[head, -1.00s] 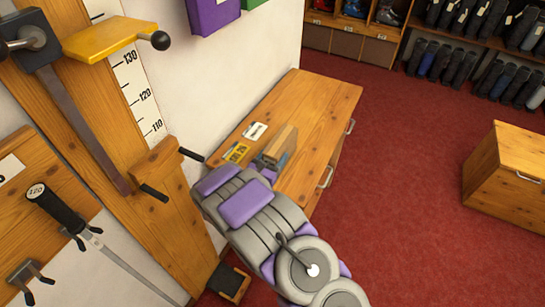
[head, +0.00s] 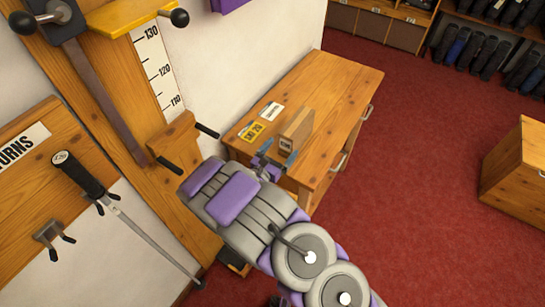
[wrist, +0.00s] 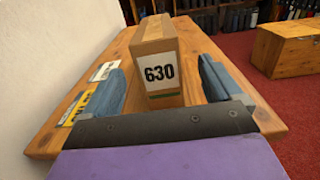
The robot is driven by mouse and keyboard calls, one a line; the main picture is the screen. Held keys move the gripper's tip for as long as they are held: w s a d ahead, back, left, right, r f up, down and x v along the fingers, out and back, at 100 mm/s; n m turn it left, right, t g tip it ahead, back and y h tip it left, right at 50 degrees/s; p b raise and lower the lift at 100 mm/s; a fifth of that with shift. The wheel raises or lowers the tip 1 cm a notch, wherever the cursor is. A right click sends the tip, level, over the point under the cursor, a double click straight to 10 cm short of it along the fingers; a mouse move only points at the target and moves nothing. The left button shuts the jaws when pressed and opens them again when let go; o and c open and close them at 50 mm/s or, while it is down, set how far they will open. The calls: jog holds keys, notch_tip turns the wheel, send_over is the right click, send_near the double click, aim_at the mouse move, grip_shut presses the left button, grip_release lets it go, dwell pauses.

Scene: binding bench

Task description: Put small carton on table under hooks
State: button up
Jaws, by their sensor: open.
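The small carton (head: 296,131) is a brown box standing upright on the wooden table (head: 343,90). In the wrist view the carton (wrist: 158,73) shows a white label reading 630 and stands between the two blue-grey fingers. My gripper (head: 275,157) is open at the near end of the table, its fingers on either side of the carton, with gaps visible on both sides in the wrist view. Hooks (head: 55,238) are on the wooden board at the left, beside a hanging pole with a black grip.
A yellow tag (head: 252,131) and a white tag (head: 271,111) lie on the table left of the carton. A tall wooden measuring post (head: 130,110) stands left of the table. A wooden chest (head: 515,168) is at the right. Red floor between is clear.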

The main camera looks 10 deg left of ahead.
jog(key=a+v, duration=0.1)
jog(key=v, duration=0.4)
jog(key=d+r+m+g+h, duration=0.35)
jog(key=d+r+m, duration=0.2)
jog(key=d, duration=0.35)
jog(key=d+r+m+g+h, duration=0.35)
jog(key=d+r, duration=0.25)
jog(key=d, duration=0.3)
jog(key=s+d+r+m+g+h, duration=0.1)
jog(key=s+d+r+m+g, duration=0.3)
jog(key=d, duration=0.3)
jog(key=s+d+r+m+g, duration=0.2)
jog(key=s+d+m+g, duration=0.25)
jog(key=d, duration=0.25)
jog(key=s+d+r+m+g+y, duration=0.1)
jog(key=s+d+m+g+y, duration=0.2)
jog(key=s, duration=0.5)
jog(key=s+d+r+m+g+y, duration=0.1)
jog(key=s+m+g+y, duration=0.1)
jog(key=s+m, duration=0.45)
jog(key=s+a+r+m+t+y, duration=0.1)
jog(key=s+a+m+y, duration=0.4)
jog(key=s+a+y, duration=0.3)
jog(key=s+y, duration=0.1)
jog(key=s, duration=0.3)
jog(key=shift+a+r+p, duration=0.2)
jog(key=shift+a+p, duration=0.1)
